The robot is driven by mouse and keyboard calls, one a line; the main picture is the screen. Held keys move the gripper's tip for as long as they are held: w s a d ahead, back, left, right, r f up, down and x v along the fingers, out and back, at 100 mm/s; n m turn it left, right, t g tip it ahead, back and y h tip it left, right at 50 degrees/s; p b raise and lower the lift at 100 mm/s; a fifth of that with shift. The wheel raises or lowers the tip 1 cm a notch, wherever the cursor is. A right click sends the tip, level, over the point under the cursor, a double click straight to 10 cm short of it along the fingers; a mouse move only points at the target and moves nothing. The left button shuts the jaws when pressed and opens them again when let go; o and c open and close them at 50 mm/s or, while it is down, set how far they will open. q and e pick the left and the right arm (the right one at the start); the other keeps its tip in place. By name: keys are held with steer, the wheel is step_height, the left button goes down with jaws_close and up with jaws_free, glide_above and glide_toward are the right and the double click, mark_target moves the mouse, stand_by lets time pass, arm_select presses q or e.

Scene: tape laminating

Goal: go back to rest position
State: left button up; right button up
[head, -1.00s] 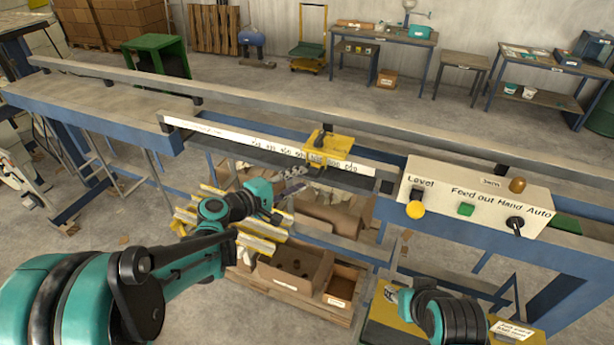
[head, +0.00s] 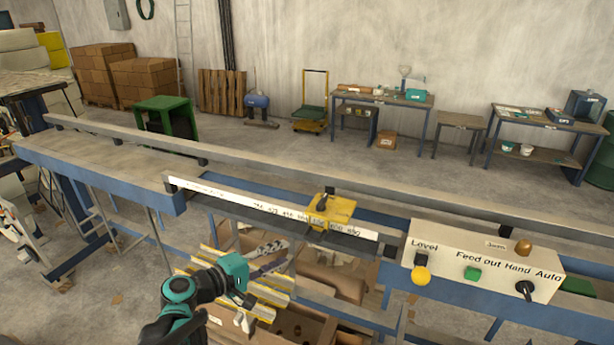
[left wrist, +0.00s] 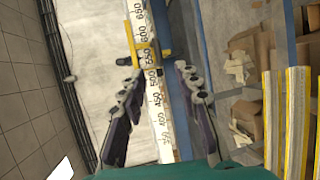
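My left gripper (head: 270,254) is in front of the long machine, below its white scale (head: 262,206). In the left wrist view its two dark fingers (left wrist: 158,100) stand apart with nothing between them. Behind them are the scale (left wrist: 152,92) and part of the yellow stop block (left wrist: 136,34). The yellow stop block (head: 331,211) sits on the scale rail in the head view. The control box (head: 484,267) has a yellow knob, a green button and a black switch. My right gripper is outside both current views.
Yellow-edged strips (head: 240,290) and open cardboard boxes (head: 285,328) lie low in front of the machine. A long grey rail (head: 260,170) runs along its back. Workbenches (head: 382,98) and a green stand (head: 166,115) are by the far wall.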

arm_select(q)
steer(key=s+d+f+m+g+y+b, duration=0.25)
steer(key=s+f+m+y+b, duration=0.2)
steer(key=s+f+b, duration=0.6)
steer(key=s+a+f+m+g+y+b, duration=0.1)
steer(key=s+a+f+m+y+b, duration=0.1)
steer(key=s+f, duration=0.3)
steer(key=s+a+f+m+g+y+b, duration=0.1)
steer(key=s+a+f+m+y+b, duration=0.1)
steer(key=f, duration=0.5)
steer(key=s+a+m+y, duration=0.1)
steer(key=s+a+m, duration=0.1)
steer(key=s+a, duration=0.1)
steer(key=shift+s+a+f+y, duration=0.15)
steer(key=shift+a+f+y, duration=0.1)
steer(key=shift+a+y, duration=0.1)
